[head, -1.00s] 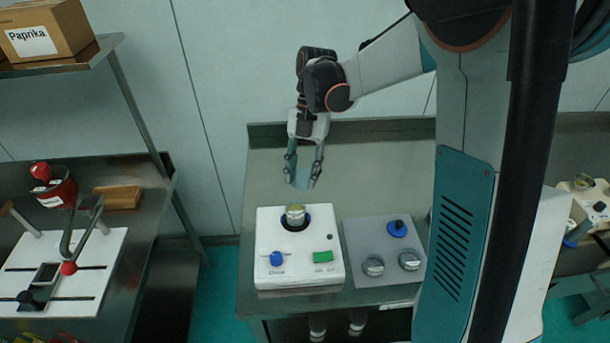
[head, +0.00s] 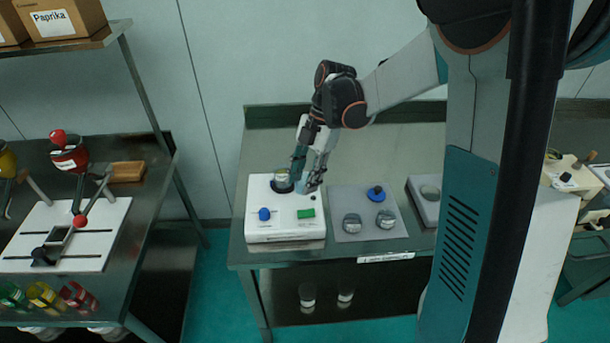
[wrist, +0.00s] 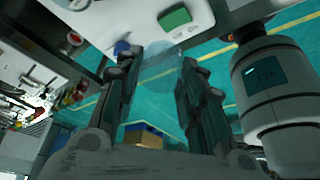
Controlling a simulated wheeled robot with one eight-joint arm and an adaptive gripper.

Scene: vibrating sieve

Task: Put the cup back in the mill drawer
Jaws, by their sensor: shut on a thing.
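My gripper (head: 308,172) is shut on a clear, see-through cup (wrist: 160,63), faintly visible between the two fingers in the wrist view. In the head view the gripper is tilted beside the right rear of the white sieve machine (head: 262,228); the cup is hard to make out there. What seems to be the mill (head: 70,158), with a red bowl, crank and red knob, stands on a white board on the left table. A dark slide with a black knob (head: 44,255) lies on that board; I cannot tell whether it is the drawer.
The sieve machine has a small round container (head: 281,178) on top, a blue knob and a green button. A grey plate (head: 367,222) with two round lids is to its right. A shelf with Paprika boxes (head: 60,18) overhangs the left table. A floor gap separates the tables.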

